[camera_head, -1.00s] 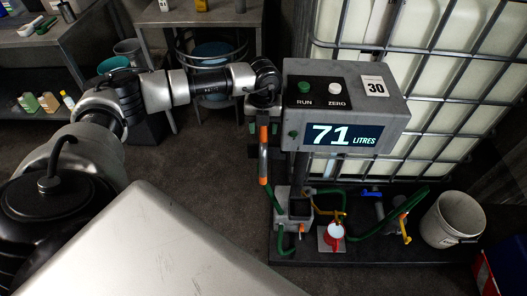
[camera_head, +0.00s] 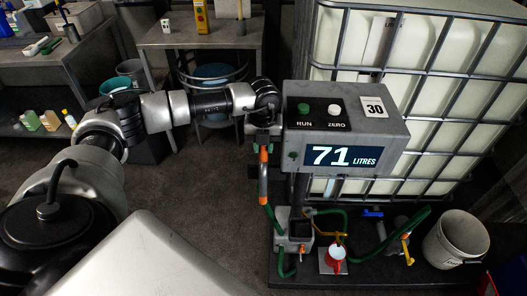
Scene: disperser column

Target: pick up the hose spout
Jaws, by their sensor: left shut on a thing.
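The hose spout (camera_head: 263,178) is a slim grey tube with orange ends. It hangs upright at the left side of the disperser column, with a green hose running down from its lower end. My left gripper (camera_head: 264,146) is at the top of the spout and shut on it. The fingers are small and dark here, so their exact contact is hard to see. The disperser head (camera_head: 345,115) is a grey box reading 71 litres, with a green RUN button and a white ZERO button. My right gripper is not in view.
A white bucket (camera_head: 448,240) is at the right. A large caged tank (camera_head: 430,60) fills the back right. Open floor (camera_head: 205,195) lies left of the column.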

